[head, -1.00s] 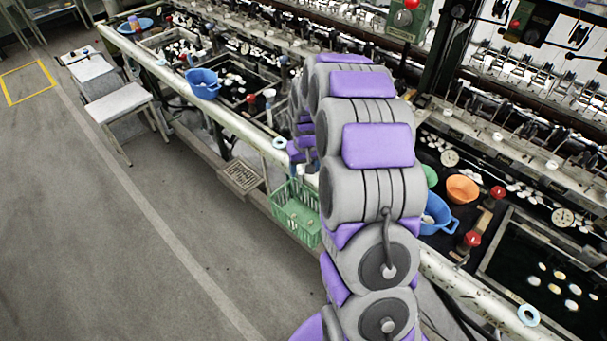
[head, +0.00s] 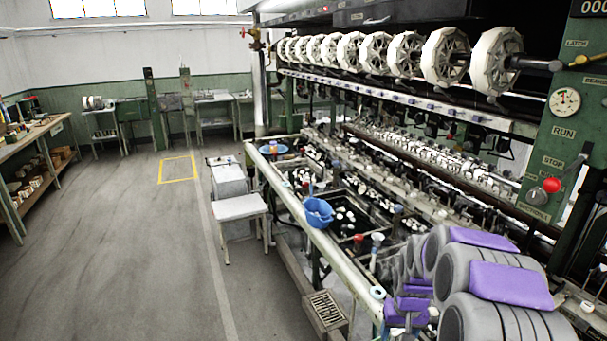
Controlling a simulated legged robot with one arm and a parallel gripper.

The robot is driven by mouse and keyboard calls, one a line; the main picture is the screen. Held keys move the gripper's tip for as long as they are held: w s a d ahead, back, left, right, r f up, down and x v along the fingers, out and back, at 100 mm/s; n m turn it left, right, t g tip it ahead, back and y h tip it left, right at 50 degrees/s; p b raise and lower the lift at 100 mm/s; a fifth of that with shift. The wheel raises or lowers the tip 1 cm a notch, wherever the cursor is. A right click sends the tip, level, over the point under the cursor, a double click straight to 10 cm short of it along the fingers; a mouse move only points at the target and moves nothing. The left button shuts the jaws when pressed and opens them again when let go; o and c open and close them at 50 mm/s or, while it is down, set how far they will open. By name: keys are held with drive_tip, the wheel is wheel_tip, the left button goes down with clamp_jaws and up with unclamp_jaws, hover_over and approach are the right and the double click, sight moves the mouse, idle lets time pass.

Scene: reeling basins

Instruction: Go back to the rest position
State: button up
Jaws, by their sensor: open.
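My arm, grey with purple pads, rises at the lower right of the head view, folded beside the front rail of the basins. My gripper (head: 406,311) shows small and purple at the far end of the arm, partly hidden by the arm links. It is open, and I see nothing held in it. It appears just right of the white front rail (head: 330,252) in the picture.
A reeling machine with basins runs along the right. A blue basin (head: 318,212) sits by the rail. A white stool (head: 239,208) stands left of it. A green control panel (head: 565,140) is at right. The grey floor (head: 120,250) at left is clear.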

drive_tip(key=s+a+r+g, duration=0.1)
drive_tip(key=s+a+r, duration=0.3)
drive_tip(key=s, duration=0.7)
drive_tip(key=s+a+r+n+g, duration=0.1)
drive_tip(key=s+a+r, duration=0.3)
drive_tip(key=s, duration=0.8)
drive_tip(key=s+a+r, duration=0.4)
drive_tip(key=s+a, duration=0.1)
drive_tip(key=s, duration=0.7)
drive_tip(key=shift+s+a+r+n+g, duration=0.25)
drive_tip(key=shift+r+n+g, duration=0.15)
drive_tip(key=shift+c, duration=0.2)
